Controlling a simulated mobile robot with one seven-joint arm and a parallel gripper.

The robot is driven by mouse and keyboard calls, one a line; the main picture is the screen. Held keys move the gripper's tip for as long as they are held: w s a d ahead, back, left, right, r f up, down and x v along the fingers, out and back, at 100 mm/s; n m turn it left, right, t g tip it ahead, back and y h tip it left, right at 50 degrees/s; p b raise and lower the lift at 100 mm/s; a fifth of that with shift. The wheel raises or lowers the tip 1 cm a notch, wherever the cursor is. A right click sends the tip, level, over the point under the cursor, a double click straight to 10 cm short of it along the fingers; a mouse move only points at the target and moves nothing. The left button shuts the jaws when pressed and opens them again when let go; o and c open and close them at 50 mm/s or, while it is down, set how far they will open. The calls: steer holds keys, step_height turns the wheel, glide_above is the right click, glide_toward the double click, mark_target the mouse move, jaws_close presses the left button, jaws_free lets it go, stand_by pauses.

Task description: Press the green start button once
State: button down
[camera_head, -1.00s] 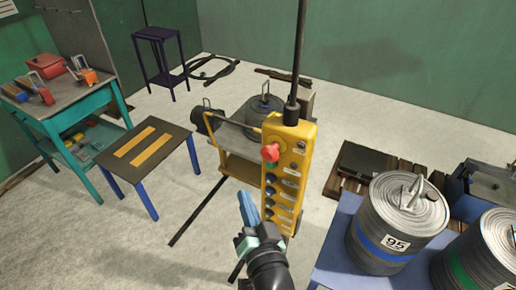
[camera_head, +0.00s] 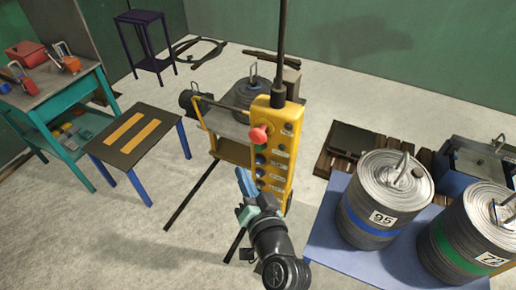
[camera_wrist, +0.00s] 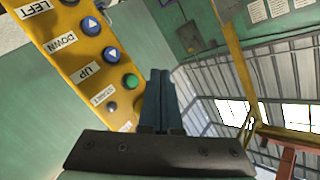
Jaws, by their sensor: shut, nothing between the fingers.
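The yellow control pendant (camera_head: 272,165) hangs upright on a dark pole, with a red mushroom button (camera_head: 258,134) near its top and a column of buttons below. In the wrist view the pendant (camera_wrist: 75,62) crosses the upper left. The green button (camera_wrist: 131,81) sits beside the START label, between a blue UP button and a dark button. My gripper (camera_head: 242,174) is shut and empty, beside the pendant's lower left. In the wrist view its fingertips (camera_wrist: 160,72) lie just right of the green button; contact is not clear.
A small table (camera_head: 102,148) with yellow stripes and a teal bench (camera_head: 65,97) stand left. A yellow frame (camera_head: 226,152) is behind the pendant. Open floor lies at front left.

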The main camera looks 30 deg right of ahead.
steer(key=shift+w+d+b, duration=0.4)
steer(key=shift+w+d, duration=0.45)
steer(key=shift+d, duration=0.2)
steer(key=shift+w+d+b, duration=0.4)
steer(key=shift+w+d, duration=0.4)
steer(key=shift+d, duration=0.2)
stand_by(0.5)
steer(key=shift+w+d+b, duration=0.25)
steer(key=shift+d+b, duration=0.1)
steer(key=shift+w+d+b, duration=0.3)
steer(key=shift+d+b, duration=0.05)
steer(key=shift+d, duration=0.05)
stand_by(0.8)
steer(key=shift+s+a, duration=0.1)
steer(key=shift+s+a+p, duration=0.3)
steer(key=shift+s+a, duration=0.2)
steer(key=shift+a, duration=0.1)
steer(key=shift+a, duration=0.1)
steer(key=shift+s+a+p, duration=0.4)
steer(key=shift+s+a, duration=0.4)
steer(key=shift+a, duration=0.15)
steer(key=shift+s+a+p, duration=0.35)
steer(key=shift+s+a, duration=0.4)
steer(key=shift+a, duration=0.2)
